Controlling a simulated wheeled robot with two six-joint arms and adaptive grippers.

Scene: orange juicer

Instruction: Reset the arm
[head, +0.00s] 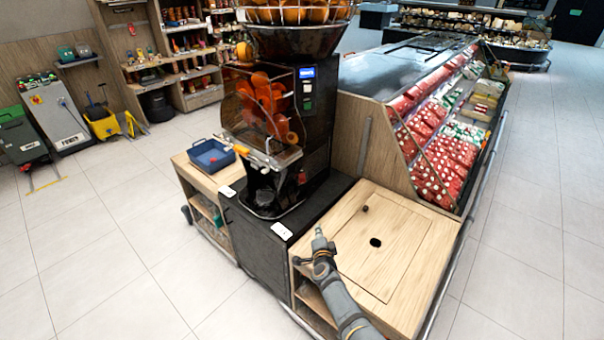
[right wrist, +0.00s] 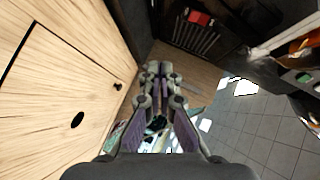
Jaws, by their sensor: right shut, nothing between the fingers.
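My right gripper (head: 318,238) is in the head view at the left edge of the wooden counter top (head: 400,225), above or beside its front corner; I cannot tell the exact height. In the right wrist view the two fingers of this gripper (right wrist: 160,70) meet at their tips, shut with nothing between them. The orange juicer (head: 265,115) stands behind it on a black cabinet, with oranges in the basket (head: 290,15) on top. My left gripper does not show in the head view.
A blue bin (head: 211,155) stands on a wooden shelf unit left of the juicer. A refrigerated display case (head: 440,130) with red and white packages stands behind the counter. The tiled floor (head: 100,240) at the left is clear.

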